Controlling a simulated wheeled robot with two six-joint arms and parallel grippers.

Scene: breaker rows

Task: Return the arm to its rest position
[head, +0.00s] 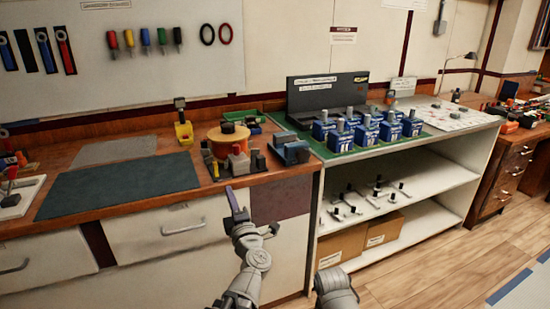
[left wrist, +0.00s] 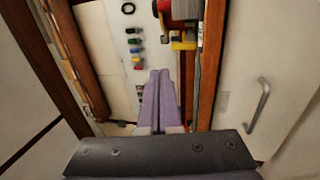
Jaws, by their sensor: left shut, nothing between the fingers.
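My left gripper (head: 236,203) is in front of the wooden workbench's drawers in the head view, below the bench edge. Its fingers point up and away from me, and they are shut with nothing between them. In the left wrist view the two fingers (left wrist: 158,100) lie side by side, touching. Part of my right arm (head: 335,290) shows at the bottom of the head view; its gripper cannot be made out.
Blue breakers (head: 366,132) stand in rows on a green mat on the white shelf unit (head: 312,210). The wooden bench (head: 110,212) holds a dark mat (head: 120,187), an orange spool (head: 228,134) and a blue vise-like block (head: 290,150). A drawer handle (head: 184,228) is left of my left gripper.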

